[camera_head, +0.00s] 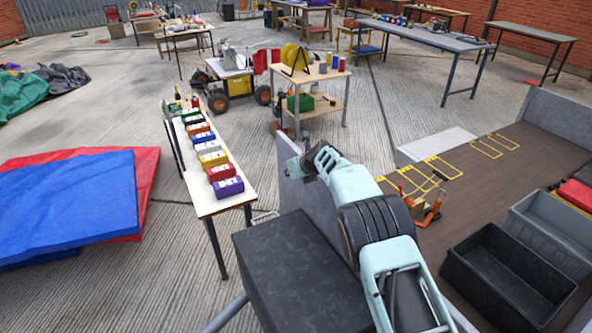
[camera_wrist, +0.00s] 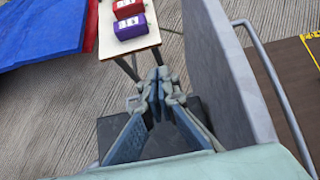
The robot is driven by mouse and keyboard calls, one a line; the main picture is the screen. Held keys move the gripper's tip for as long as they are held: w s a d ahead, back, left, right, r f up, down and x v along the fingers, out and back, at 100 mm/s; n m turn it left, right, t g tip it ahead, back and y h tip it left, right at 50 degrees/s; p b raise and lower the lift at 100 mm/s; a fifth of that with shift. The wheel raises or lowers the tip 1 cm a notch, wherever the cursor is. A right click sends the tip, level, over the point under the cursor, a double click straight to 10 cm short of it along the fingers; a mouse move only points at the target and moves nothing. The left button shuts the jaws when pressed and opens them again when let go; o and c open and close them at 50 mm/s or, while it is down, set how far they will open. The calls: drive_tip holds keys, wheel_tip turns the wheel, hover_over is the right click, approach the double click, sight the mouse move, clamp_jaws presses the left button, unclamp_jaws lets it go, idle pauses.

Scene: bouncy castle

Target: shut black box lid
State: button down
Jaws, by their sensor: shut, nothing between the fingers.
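The black box (camera_head: 300,275) stands in the lower middle of the head view, a large dark block with a flat mottled top. My arm reaches past its right side. In the wrist view, dark parts of the box (camera_wrist: 107,128) show below and beside my gripper (camera_wrist: 160,76). My gripper is shut and empty, with its fingers together. Its tips appear beyond the box, on the side towards the long table. A lid separate from the box cannot be made out, and whether it stands open is unclear. My arm hides part of the box's right side.
An upright grey panel (camera_wrist: 225,70) with a metal rail (camera_wrist: 275,85) stands close right of my gripper. A long table (camera_head: 205,195) with several coloured packs lies to the left. Blue and red mats (camera_head: 80,205) lie farther left.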

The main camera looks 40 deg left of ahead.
drive_tip(key=v, duration=1.1)
drive_tip(key=shift+d+r, duration=0.15)
drive_tip(key=shift+d, duration=0.05)
drive_tip(key=shift+s, duration=0.1)
